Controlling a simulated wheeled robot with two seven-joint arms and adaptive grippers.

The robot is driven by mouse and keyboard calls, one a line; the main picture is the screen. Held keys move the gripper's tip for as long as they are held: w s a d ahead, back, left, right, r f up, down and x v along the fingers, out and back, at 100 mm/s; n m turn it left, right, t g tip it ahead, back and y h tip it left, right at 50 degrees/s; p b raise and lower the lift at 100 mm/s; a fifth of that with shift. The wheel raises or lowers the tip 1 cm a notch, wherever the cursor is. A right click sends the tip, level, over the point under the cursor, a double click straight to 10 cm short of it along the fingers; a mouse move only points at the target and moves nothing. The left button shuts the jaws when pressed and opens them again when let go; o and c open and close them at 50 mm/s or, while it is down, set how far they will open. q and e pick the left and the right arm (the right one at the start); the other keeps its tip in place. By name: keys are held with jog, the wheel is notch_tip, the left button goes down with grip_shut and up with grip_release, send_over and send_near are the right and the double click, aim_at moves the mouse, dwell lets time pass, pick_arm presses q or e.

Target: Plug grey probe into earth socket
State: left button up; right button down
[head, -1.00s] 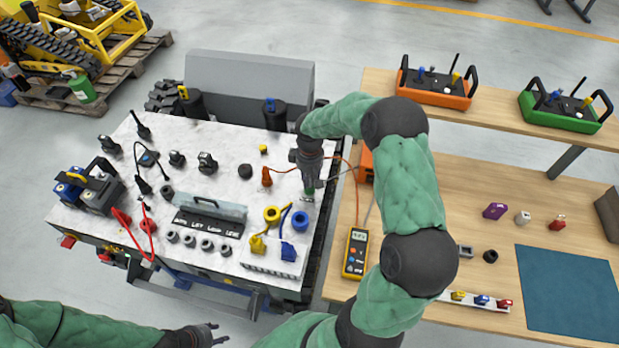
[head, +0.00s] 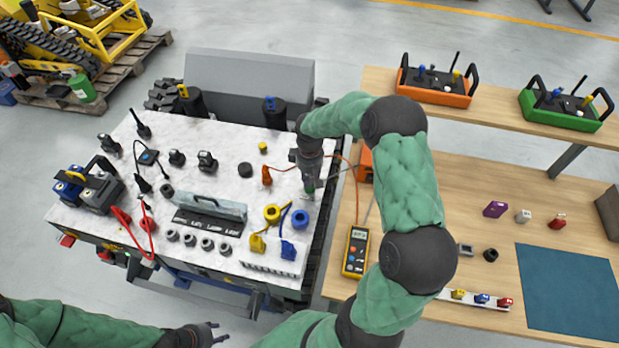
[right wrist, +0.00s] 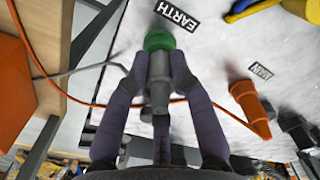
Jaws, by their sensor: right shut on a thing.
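The grey probe (right wrist: 158,75) is held between the two fingers of my right gripper (right wrist: 156,80). Its front end meets the green ring of the earth socket (right wrist: 159,40), beside the EARTH label (right wrist: 177,15). How deep the tip sits in the socket is hidden. In the head view my right gripper (head: 309,180) points down at the right edge of the white panel, with the green socket (head: 308,191) just below it. My left gripper (head: 206,334) is low in the head view, empty with its fingers apart, away from the panel.
An orange probe (right wrist: 250,103) stands near the MAIN label, left of my right gripper in the head view. Orange and grey leads run close by. The yellow meter (head: 356,252) lies on the wooden table (head: 450,190). Yellow and blue connectors (head: 272,213) are near the socket.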

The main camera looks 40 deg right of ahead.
jog(key=shift+f, duration=0.35)
dwell(0.7)
jog(key=c, duration=1)
grip_release()
jog(key=shift+r, duration=0.1)
notch_tip(320, 180, up, 12)
jog(key=shift+f, duration=0.1)
